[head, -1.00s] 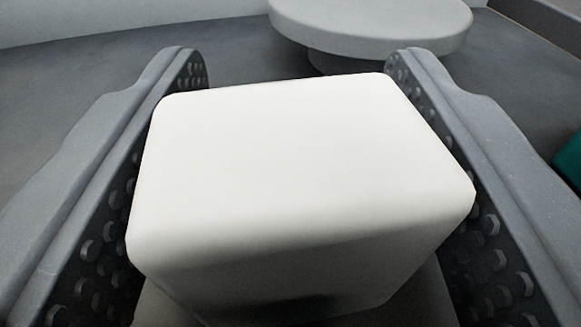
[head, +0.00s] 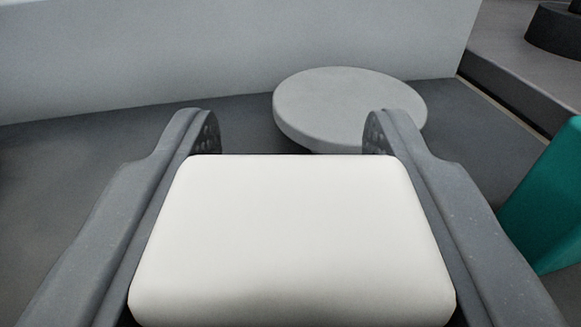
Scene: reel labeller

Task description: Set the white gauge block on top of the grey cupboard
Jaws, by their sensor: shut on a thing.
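The white gauge block (head: 290,240) is a rounded white block in the middle foreground of the head view. My gripper (head: 292,135) has one finger on each side of it and is shut on it. The block sits squarely between the fingers and hides what lies directly below. I cannot make out the grey cupboard for sure in this view.
A round grey table or stool (head: 350,105) stands just beyond the fingertips. A pale wall (head: 220,50) runs behind it. A teal object (head: 548,205) is at the right edge. A dark raised ledge (head: 515,80) lies at the upper right. Grey floor (head: 60,170) is open on the left.

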